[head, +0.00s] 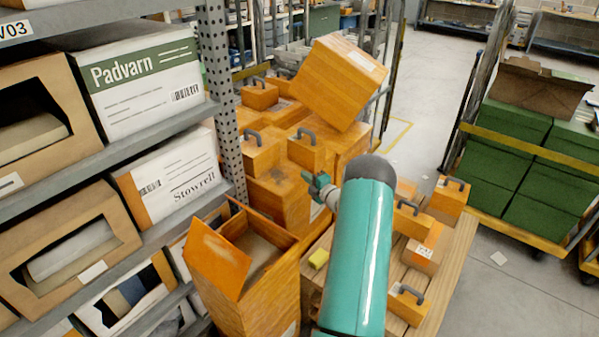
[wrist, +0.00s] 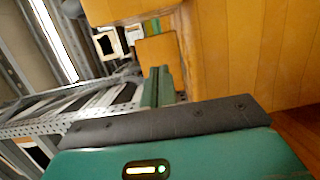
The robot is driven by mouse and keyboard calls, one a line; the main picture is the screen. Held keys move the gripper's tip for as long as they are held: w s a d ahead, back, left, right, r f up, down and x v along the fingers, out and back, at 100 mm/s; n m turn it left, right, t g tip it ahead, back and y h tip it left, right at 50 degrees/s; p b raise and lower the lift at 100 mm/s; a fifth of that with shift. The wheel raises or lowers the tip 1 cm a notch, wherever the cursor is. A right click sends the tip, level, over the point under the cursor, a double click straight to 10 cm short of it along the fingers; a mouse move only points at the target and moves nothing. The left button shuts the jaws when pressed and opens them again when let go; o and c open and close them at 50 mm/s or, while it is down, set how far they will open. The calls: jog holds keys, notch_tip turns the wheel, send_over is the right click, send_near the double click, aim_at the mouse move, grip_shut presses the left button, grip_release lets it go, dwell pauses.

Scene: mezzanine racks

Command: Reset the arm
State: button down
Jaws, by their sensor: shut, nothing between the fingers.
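My teal arm (head: 362,250) reaches forward from the bottom of the head view, over the pallet. My gripper (head: 316,182) is small and partly hidden behind the arm's dark end. It is shut and empty, close to the front of a stack of orange wooden boxes (head: 277,203). In the wrist view my gripper's fingers (wrist: 158,86) are together, with large orange box faces above and to the right. I cannot tell whether the gripper touches a box.
A shelf rack (head: 225,90) with cartons stands at left. A tilted orange box (head: 338,82) tops the stack. An open box (head: 250,262) stands before it. The wooden pallet (head: 441,281) holds handled boxes.

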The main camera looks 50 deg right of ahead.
jog(key=w+a+r+m+g+h, duration=0.1)
jog(key=w+a+r+m+g, duration=0.15)
jog(key=a+r, duration=0.35)
jog(key=w+a+r+m+g+h, duration=0.1)
jog(key=w+a+r+m, duration=0.15)
jog(key=r, duration=0.65)
jog(key=s+a+r+m+g, duration=0.1)
jog(key=a+r+m, duration=0.1)
jog(key=a+r, duration=0.45)
jog(key=s+a+r+m+g, duration=0.15)
jog(key=a+r, duration=0.25)
jog(key=a, duration=0.5)
jog(key=s+a+r+m+g+y, duration=0.1)
jog(key=s+a+r+m, duration=0.1)
jog(key=s+a, duration=0.45)
jog(key=s+a+r+m+g, duration=0.2)
jog(key=s+a+m, duration=0.15)
jog(key=a, duration=0.55)
jog(key=s+a+f+m+g+y, duration=0.1)
jog(key=s+a+y, duration=0.1)
jog(key=s+a, duration=0.5)
jog(key=s+a+f+m+g+y, duration=0.1)
jog(key=s+a+g, duration=0.1)
jog(key=s+a, duration=0.5)
jog(key=s, duration=0.4)
jog(key=shift+f+y, duration=0.25)
jog(key=shift+y, duration=0.15)
